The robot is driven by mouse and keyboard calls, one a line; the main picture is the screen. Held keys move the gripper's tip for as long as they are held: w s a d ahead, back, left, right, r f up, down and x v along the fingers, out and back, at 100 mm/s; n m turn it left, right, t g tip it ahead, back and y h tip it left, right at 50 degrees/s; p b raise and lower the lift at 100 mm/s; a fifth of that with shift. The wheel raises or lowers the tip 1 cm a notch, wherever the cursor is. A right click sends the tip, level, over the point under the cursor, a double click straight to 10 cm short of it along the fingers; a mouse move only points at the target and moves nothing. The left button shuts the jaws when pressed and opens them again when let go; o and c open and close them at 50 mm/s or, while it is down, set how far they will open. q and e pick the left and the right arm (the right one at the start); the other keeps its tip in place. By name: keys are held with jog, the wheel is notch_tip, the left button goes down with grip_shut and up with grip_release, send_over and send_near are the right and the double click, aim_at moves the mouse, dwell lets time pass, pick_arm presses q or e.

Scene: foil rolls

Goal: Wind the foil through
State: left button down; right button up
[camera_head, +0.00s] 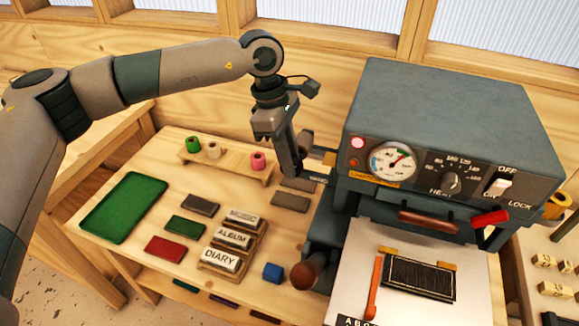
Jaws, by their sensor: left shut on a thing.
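The blue-grey stamping machine (450,110) stands on the right of the bench. A gold foil roll (557,206) shows at its right side. At its left side a gold piece (329,158) shows beside a brown knob (305,139). My left gripper (293,170) reaches down from above at this left side. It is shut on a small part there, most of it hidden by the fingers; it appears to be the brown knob. The foil's path inside the machine is hidden. My right gripper is out of view.
A wooden stand (225,166) holds green, cream and pink rolls. A green tray (123,206), coloured blocks and DIARY, ALBUM and MUSIC pieces (222,260) lie left. A brown ball-ended handle (303,275) sticks out front-left. A dark ribbed plate (418,277) lies on the machine's pale bed.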

pick_arm(q)
jog(key=y+b, duration=0.1)
jog(key=b, duration=0.1)
jog(key=t+y+b, duration=0.1)
jog(key=b, duration=0.1)
jog(key=shift+d+f+y, duration=0.25)
jog(key=shift+d+y, duration=0.05)
jog(key=shift+d, duration=0.05)
jog(key=shift+s+d+r+t+y+b, duration=0.1)
jog(key=shift+r+t+y+b, duration=0.2)
jog(key=shift+y+b, duration=0.85)
jog(key=shift+b, duration=0.3)
jog(key=c, duration=1.6)
grip_release()
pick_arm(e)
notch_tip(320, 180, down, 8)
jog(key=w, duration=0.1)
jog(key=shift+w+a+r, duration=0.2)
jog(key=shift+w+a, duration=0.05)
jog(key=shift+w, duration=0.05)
pick_arm(q)
jog(key=shift+r, duration=0.1)
